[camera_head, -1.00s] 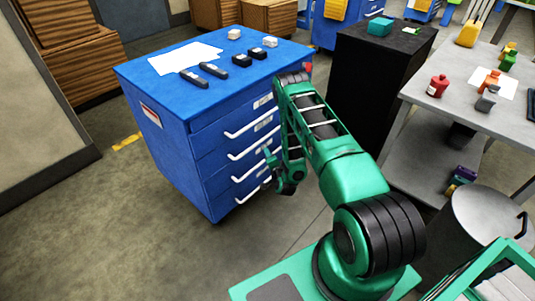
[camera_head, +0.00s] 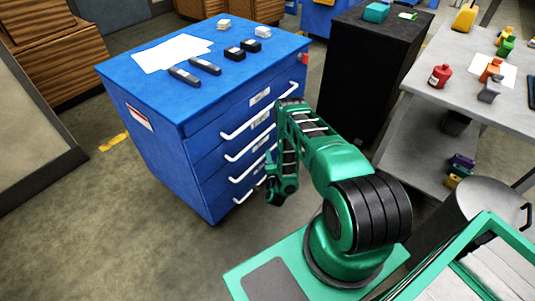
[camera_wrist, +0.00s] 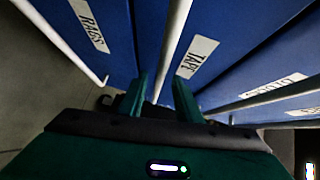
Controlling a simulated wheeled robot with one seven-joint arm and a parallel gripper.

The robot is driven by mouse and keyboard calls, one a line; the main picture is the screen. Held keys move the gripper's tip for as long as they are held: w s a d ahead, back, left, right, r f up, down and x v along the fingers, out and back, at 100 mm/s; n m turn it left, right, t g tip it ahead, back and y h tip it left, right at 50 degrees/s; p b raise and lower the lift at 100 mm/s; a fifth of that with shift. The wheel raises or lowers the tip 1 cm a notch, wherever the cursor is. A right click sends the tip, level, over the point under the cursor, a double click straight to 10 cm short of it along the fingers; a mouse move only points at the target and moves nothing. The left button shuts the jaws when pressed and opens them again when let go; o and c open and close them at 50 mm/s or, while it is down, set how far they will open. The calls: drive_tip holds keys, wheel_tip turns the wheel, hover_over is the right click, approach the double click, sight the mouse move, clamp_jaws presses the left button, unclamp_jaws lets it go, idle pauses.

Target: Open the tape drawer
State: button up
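The blue cabinet (camera_head: 150,140) has several drawers with white bar handles, and all look shut. In the wrist view the tape drawer (camera_wrist: 225,40) carries a "TAPE" label (camera_wrist: 197,57). Its handle (camera_wrist: 173,45) runs down between the two green fingers of my gripper (camera_wrist: 159,84). The fingers stand apart, one on each side of the bar; I cannot tell whether either touches it. In the head view my gripper (camera_head: 272,182) is at the cabinet's front by the lower handles, and its fingertips are mostly hidden.
The "RAGS" drawer (camera_wrist: 88,25) is on the left in the wrist view, with another drawer's handle (camera_wrist: 265,97) on the right. Paper and small items lie on the cabinet top. A black cabinet (camera_head: 365,75) and a grey table (camera_head: 425,100) stand right. Floor at front left is clear.

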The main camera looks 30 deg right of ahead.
drive_tip(key=shift+x, duration=2.3)
drive_tip(key=shift+s, duration=0.1)
clamp_jaws()
